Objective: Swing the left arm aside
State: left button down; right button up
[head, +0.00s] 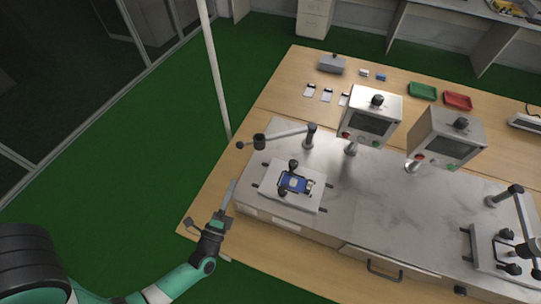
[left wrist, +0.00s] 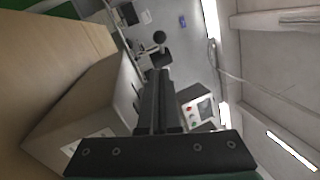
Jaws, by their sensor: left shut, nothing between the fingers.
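My left arm comes in from the lower left of the head view, and its gripper (head: 226,205) is above the left front corner of the wooden bench (head: 205,200). In the left wrist view the two dark fingers (left wrist: 160,100) lie together, shut with nothing between them. The gripper is to the left of a white fixture plate (head: 304,203) that bears a blue device (head: 293,183), and apart from it. My right gripper is not in either view.
A jointed fixture arm (head: 285,135) stands behind the plate. Two control boxes (head: 372,118) (head: 447,138) stand on the metal worktop (head: 375,220). A white pole (head: 216,75) rises left of the bench. The green floor (head: 130,170) at left is clear.

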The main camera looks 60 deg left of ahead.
pick_arm(q)
jog(key=shift+s+r+h, duration=0.25)
jog(key=shift+s+h, duration=0.05)
jog(key=shift+s, duration=0.05)
jog(key=b+x, duration=0.1)
jog(key=x, duration=0.9)
jog(key=shift+s+a+b, duration=0.15)
jog(key=shift+a+b, duration=0.15)
jog(key=shift+b, duration=0.05)
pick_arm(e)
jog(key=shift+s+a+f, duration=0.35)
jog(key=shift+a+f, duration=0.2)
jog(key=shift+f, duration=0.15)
pick_arm(q)
jog(key=shift+r, duration=0.1)
